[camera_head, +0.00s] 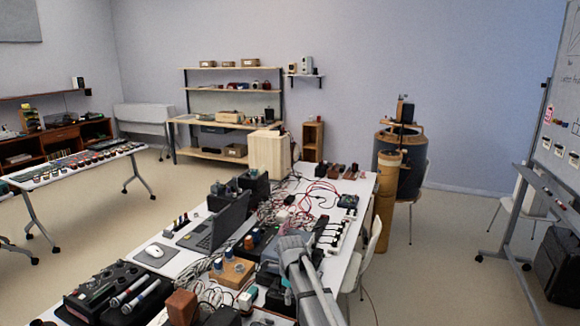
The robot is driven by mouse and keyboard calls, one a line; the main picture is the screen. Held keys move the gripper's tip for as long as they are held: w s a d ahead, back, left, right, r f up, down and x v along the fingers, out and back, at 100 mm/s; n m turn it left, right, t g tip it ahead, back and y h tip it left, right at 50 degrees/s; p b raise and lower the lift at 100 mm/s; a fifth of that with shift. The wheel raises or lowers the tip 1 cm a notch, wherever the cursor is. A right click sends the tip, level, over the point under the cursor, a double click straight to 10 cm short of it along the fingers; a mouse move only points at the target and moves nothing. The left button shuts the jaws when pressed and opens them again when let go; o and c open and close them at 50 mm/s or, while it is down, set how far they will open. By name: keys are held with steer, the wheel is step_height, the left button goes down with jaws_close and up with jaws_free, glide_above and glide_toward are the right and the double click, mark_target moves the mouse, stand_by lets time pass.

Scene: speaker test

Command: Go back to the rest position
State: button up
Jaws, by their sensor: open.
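My grey arm (308,282) rises from the bottom edge over the near right part of the long white table (343,262). My gripper (274,276) seems to be the dark end just left of the arm link, low over the table. It is small and blends with the cluttered items behind it. I take it as open, and I see nothing held in it. The fingertips are not clear.
The table holds a laptop (214,227), a mouse (153,251), microphones (133,293), a wooden box (268,155) and tangled red cables. A white chair (366,262) and a whiteboard (548,150) stand right. Floor between them is clear.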

steer(key=s+d+f+n+b, duration=0.4)
steer(key=s+d+n, duration=0.4)
steer(key=s+n, duration=0.2)
steer(key=s+d+f+n+b, duration=0.4)
steer(key=s+d+n, duration=0.4)
steer(key=s+n, duration=0.2)
steer(key=shift+s+d+f+n, duration=0.35)
steer(key=shift+n, duration=0.75)
stand_by(0.6)
